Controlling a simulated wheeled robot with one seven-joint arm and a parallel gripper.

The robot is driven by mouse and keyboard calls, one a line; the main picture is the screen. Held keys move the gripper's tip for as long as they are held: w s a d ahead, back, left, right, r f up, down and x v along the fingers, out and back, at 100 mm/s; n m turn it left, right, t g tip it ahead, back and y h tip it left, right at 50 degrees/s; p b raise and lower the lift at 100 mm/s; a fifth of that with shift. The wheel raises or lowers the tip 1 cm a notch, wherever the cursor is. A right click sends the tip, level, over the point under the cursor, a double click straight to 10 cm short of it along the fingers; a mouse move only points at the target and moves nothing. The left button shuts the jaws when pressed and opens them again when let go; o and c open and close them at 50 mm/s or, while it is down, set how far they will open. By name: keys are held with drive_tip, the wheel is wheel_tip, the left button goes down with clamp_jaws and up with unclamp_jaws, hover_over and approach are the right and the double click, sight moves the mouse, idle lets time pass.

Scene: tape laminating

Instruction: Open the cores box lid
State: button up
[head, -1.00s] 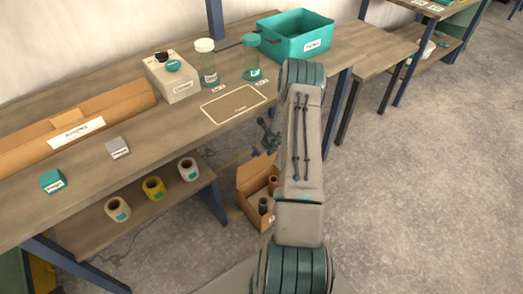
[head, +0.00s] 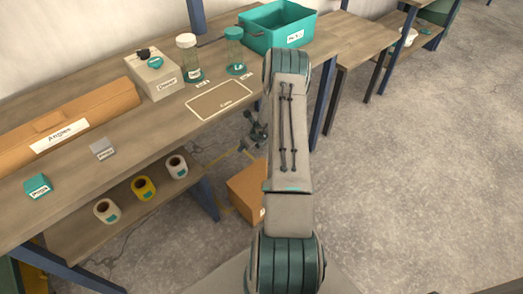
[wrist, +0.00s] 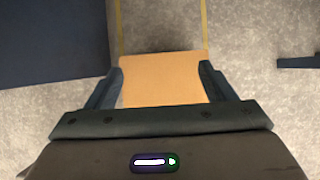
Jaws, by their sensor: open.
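The cores box (head: 246,188) is a brown cardboard box on the floor beside the workbench, partly hidden behind my arm. A flat cardboard panel covers its top, and no cores show. My gripper (head: 254,137) is above the box in the head view, partly behind my arm. In the wrist view the gripper (wrist: 161,69) is open, with its two dark fingers apart. The plain cardboard panel of the box (wrist: 165,82) shows between and beyond them. I see no contact; the exact gap cannot be told.
The workbench (head: 150,125) stands left of my arm. It carries a teal bin (head: 278,28), two jars, a dispenser and a long cardboard box (head: 75,120). Its lower shelf (head: 80,230) holds three rolls. The floor (head: 400,190) to the right is clear.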

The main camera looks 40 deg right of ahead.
drive_tip(key=s+d+r+b, duration=0.1)
drive_tip(key=s+r+b, duration=0.1)
drive_tip(key=s, duration=1.1)
drive_tip(key=shift+d+v, duration=0.2)
drive_tip(key=shift+v, duration=0.75)
